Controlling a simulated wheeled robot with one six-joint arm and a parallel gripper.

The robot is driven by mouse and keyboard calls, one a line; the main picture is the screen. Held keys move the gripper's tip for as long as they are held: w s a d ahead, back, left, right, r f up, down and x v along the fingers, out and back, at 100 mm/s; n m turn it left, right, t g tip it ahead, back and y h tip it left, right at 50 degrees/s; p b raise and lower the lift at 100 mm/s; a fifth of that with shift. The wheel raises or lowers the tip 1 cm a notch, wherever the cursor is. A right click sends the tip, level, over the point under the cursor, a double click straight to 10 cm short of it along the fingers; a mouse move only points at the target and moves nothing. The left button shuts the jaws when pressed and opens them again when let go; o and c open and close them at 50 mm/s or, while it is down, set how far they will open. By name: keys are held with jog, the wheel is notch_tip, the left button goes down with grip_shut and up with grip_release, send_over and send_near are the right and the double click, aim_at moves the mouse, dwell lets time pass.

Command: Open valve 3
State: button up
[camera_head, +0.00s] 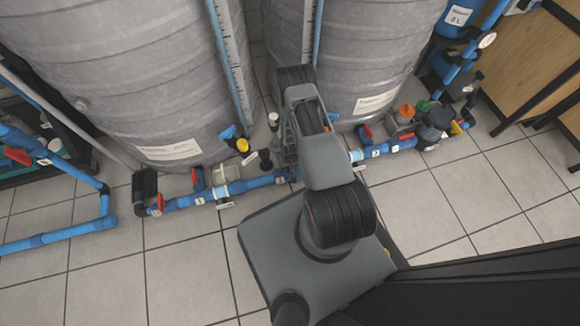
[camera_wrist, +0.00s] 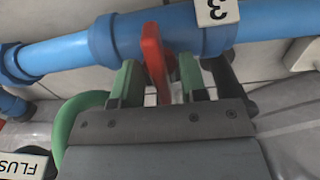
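Valve 3 has a flat red lever handle (camera_wrist: 155,60) on a blue pipe, beside a white tag marked 3 (camera_wrist: 217,10) that appears upside down in the wrist view. My gripper (camera_wrist: 159,82) is open, with its green fingers on either side of the red handle. A narrow gap shows beside the handle, and I cannot tell whether either finger touches it. In the head view my arm hides the gripper, and I cannot tell which red handle there belongs to valve 3.
A blue pipe run (camera_head: 258,183) with several red-handled valves crosses the floor before two large grey tanks (camera_head: 120,65). In the wrist view a green hose (camera_wrist: 66,128) and a sign reading FLUS (camera_wrist: 22,165) lie at left. Tiled floor (camera_head: 490,195) is clear at right.

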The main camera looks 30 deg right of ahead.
jog(key=shift+a, duration=0.1)
grip_shut()
jog(key=shift+n, duration=0.3)
jog(key=n, duration=0.3)
jog(key=shift+n, duration=0.4)
jog(key=n+p, duration=0.1)
jog(key=n, duration=0.3)
jog(key=shift+n, duration=0.3)
jog(key=n, duration=0.4)
jog(key=shift+p, duration=0.3)
jog(key=shift+n, duration=2.5)
